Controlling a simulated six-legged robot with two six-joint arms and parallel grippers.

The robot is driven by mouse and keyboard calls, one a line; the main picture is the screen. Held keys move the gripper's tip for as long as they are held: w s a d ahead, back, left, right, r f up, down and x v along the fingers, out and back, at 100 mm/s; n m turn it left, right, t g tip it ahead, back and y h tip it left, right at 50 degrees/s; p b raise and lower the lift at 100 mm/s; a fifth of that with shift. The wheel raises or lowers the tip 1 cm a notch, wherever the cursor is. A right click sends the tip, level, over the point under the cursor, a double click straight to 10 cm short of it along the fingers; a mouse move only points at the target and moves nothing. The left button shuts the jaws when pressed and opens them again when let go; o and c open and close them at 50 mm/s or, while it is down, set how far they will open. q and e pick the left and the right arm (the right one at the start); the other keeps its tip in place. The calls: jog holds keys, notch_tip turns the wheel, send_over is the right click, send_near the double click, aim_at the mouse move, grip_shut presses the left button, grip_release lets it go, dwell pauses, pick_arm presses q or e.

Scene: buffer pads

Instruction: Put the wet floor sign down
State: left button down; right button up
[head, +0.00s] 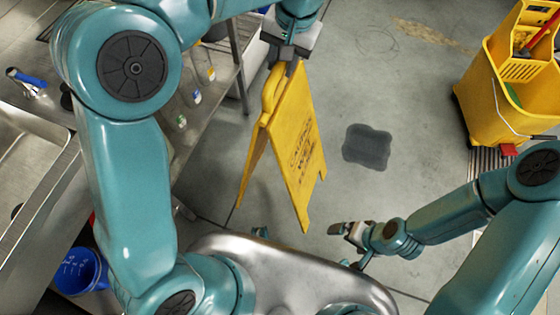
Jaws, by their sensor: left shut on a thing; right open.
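The yellow wet floor sign (301,150) hangs from my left gripper (287,58) near the top middle of the head view. My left gripper is shut on the sign's top edge, by its handle. The sign's two panels are spread a little apart and slightly tilted. I cannot tell whether its feet touch the floor. My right gripper (345,229) is open and empty, low and to the right of the sign.
A dark wet patch (367,146) lies on the grey floor (400,95) right of the sign. A yellow mop bucket (497,110) stands at the right. A metal sink (25,150) and shelf with several bottles (180,122) are at left. A blue bucket (82,271) sits lower left.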

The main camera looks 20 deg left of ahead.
pick_arm(q)
jog(key=b, duration=0.2)
send_over(292, 131)
jog(key=w+a, duration=0.4)
notch_tip(292, 131, down, 13)
notch_tip(292, 131, down, 6)
jog(key=b, duration=0.1)
jog(key=shift+w+f, duration=0.1)
jog(key=shift+f+b, duration=0.55)
jog(key=shift+b, duration=0.05)
jog(key=c, duration=1.1)
grip_release()
jog(key=shift+o, duration=1.2)
jog(key=shift+a+f, duration=0.1)
